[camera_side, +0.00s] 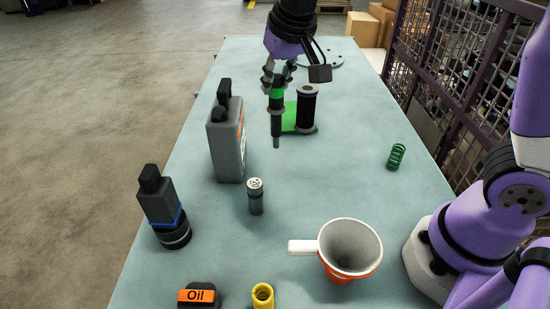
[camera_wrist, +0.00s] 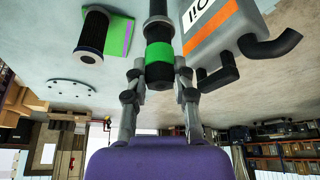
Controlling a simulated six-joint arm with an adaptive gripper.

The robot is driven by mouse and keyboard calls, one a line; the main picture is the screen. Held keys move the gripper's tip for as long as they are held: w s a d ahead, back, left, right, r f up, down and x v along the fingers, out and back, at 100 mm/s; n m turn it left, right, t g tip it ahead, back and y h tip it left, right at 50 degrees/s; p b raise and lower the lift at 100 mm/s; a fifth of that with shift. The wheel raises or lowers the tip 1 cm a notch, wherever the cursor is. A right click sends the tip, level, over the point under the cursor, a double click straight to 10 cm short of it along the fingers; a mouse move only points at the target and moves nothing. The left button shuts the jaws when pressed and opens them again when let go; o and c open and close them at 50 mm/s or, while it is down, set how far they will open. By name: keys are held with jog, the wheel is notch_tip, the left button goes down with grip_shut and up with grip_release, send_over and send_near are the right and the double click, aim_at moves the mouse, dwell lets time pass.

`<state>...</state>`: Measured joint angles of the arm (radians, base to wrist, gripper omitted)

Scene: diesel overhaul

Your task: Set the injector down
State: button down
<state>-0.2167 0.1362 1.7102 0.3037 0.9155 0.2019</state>
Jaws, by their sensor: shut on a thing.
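The injector (camera_side: 276,118) is a dark rod with a green band and a thin grey tip. My gripper (camera_side: 277,83) is shut on it near its upper part and holds it upright, tip down. The tip appears to be above the table (camera_side: 330,190); the exact gap is hard to tell. In the wrist view the injector (camera_wrist: 157,53) sits between the two fingers (camera_wrist: 158,85), with the green band just beyond them. Its far end runs out of the top of that view.
A grey oil can (camera_side: 226,140) stands left of the injector. A black cylinder (camera_side: 306,108) by a green plate (camera_side: 289,117) stands close right. A metal cylinder (camera_side: 255,197), green spring (camera_side: 396,157) and funnel (camera_side: 349,250) stand nearer the camera. The table's middle is clear.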

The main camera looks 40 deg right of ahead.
aim_at(278, 99)
jog(key=shift+w+d+f, duration=0.5)
jog(key=shift+d, duration=0.2)
jog(key=shift+f, duration=2.15)
jog(key=c, duration=0.7)
grip_release()
jog(key=v, duration=1.2)
jog(key=s+d+f+n, duration=0.1)
jog(key=s+f, duration=0.1)
jog(key=s, duration=0.2)
jog(key=s+f+n, duration=0.1)
jog(key=s+f, duration=0.1)
jog(key=s, duration=0.2)
jog(key=s+d+f+n+t+y, duration=0.1)
jog(key=s+f, duration=0.1)
jog(key=s, duration=0.3)
jog(key=shift+s+d+f, duration=0.1)
jog(key=shift+d+f, duration=0.2)
jog(key=shift+d, duration=0.05)
